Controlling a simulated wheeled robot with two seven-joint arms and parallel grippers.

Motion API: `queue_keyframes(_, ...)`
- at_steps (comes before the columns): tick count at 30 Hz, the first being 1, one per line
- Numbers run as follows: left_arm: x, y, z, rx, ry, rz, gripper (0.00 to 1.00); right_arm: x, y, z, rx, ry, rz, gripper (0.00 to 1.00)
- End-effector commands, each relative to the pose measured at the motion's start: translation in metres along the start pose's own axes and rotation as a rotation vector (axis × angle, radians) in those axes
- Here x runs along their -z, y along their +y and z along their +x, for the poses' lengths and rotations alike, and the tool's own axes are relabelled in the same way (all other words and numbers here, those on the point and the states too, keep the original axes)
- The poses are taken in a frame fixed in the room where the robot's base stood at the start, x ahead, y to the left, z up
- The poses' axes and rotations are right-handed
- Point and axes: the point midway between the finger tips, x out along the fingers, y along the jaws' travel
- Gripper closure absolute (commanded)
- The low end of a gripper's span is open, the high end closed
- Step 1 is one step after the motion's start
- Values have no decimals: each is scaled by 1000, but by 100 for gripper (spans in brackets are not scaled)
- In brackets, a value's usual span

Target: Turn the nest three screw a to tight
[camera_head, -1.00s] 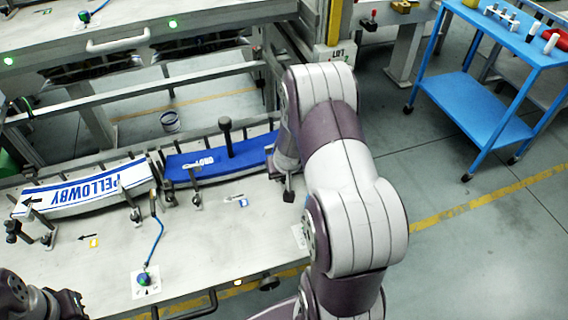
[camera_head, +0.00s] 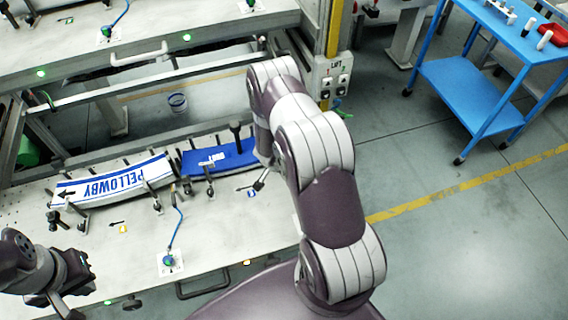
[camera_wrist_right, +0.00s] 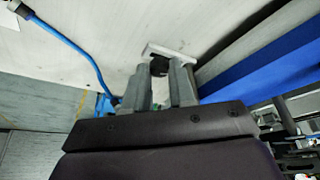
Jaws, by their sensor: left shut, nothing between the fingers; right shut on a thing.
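In the right wrist view my right gripper (camera_wrist_right: 160,74) is shut on a small dark screw knob (camera_wrist_right: 158,66), beside a pale block (camera_wrist_right: 172,51). I cannot read which nest or screw this is. In the head view my right arm hides most of that hand, at the right end of the blue label strip (camera_head: 232,157). My left gripper (camera_head: 68,303) is at the lower left, shut and empty, clear of the nests.
A blue hose (camera_head: 179,222) rises from a fitting on the pale bench top (camera_head: 215,235). Several dark clamps stand along the strips, with a dark post (camera_head: 236,130) behind the blue one. A blue cart (camera_head: 470,95) stands at the right. The front bench top is mostly clear.

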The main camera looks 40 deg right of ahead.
Motion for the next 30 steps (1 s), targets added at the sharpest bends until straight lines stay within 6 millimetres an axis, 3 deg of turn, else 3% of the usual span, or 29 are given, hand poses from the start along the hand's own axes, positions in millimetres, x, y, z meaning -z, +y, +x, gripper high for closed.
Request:
queue_keyframes(17, 1, 0, -5, 0, 0, 0, 100, 1, -1, 0, -8, 2, 25, 100)
queue_keyframes(18, 1, 0, -5, 0, 0, 0, 100, 1, -1, 0, -8, 2, 24, 64)
queue_keyframes(30, 0, 0, -4, 0, 0, 0, 100, 0, -1, -8, -8, 1, 23, 64)
